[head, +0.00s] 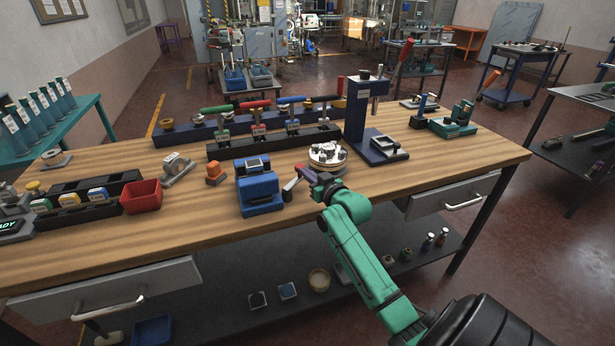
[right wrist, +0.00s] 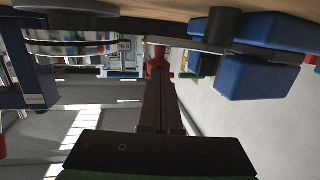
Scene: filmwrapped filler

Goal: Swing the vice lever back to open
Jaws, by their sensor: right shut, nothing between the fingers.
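The blue vice (head: 258,188) stands near the front edge of the wooden bench in the head view. It shows upside down at the upper right of the right wrist view (right wrist: 262,75), with a dark bar (right wrist: 190,45), possibly its lever, reaching left from it. My right gripper (head: 306,173) is shut and empty, just right of the vice. Its dark red fingers (right wrist: 157,62) come close to the bar; contact is unclear. My left gripper is out of view.
A round metal fixture (head: 327,155) sits just behind my right gripper, and a dark blue press (head: 357,115) stands behind that. A red bin (head: 141,196) and an orange block (head: 215,174) are to the left. The bench front (head: 190,248) is clear.

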